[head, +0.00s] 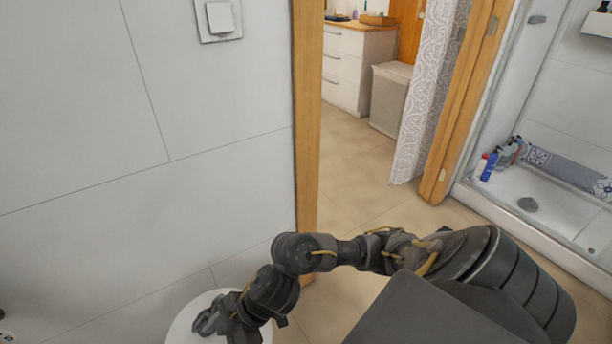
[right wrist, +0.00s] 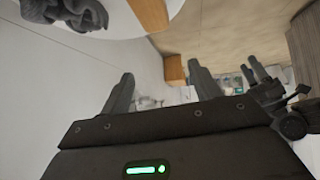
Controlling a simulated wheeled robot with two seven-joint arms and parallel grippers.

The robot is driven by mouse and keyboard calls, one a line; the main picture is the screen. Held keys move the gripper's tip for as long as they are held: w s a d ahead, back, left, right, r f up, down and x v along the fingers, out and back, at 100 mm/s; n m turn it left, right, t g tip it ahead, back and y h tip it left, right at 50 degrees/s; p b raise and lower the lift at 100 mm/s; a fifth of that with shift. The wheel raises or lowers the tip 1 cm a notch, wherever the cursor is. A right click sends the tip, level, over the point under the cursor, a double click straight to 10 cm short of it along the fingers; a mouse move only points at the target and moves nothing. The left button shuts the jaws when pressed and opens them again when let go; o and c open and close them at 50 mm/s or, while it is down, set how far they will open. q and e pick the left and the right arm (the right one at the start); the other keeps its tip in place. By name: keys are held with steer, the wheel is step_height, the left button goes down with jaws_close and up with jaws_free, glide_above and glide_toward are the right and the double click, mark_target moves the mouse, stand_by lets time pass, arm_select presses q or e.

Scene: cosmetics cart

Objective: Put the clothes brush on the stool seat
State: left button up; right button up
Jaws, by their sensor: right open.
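The white round stool seat (head: 178,328) is at the bottom left of the head view, partly covered by my right arm and a dark grey shape. It also shows at the top left of the right wrist view (right wrist: 112,22), with a dark grey, lumpy object (right wrist: 65,12) on it. A rounded wooden piece (right wrist: 148,12), which looks like the clothes brush, overlaps the seat near its edge; the frame's top cuts it off. My right gripper (right wrist: 185,85) is open, its fingers apart with nothing between them, clear of the wooden piece. My left gripper is out of view.
A wooden door post (head: 307,120) stands close behind my right arm, with a tiled wall (head: 150,150) to its left. A shower tray (head: 545,205) with bottles is at the right. Tan floor (head: 350,175) is free through the doorway.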

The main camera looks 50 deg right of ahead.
steer(key=d+m+t+h, duration=0.1)
steer(key=m, duration=0.1)
steer(key=s+d+m+t+h, duration=0.1)
steer(key=d+m+t+h, duration=0.1)
steer(key=m, duration=0.1)
steer(key=d+f+m+t+h, duration=0.1)
steer(key=m, duration=0.2)
steer(key=shift+s+d, duration=0.3)
steer(key=shift+s, duration=0.1)
steer(key=s+d+f+m+g+h, duration=0.3)
steer(key=s+d+f, duration=0.3)
steer(key=s+d, duration=0.3)
steer(key=s+m+g, duration=0.1)
steer(key=s, duration=0.2)
steer(key=shift+d+h, duration=0.3)
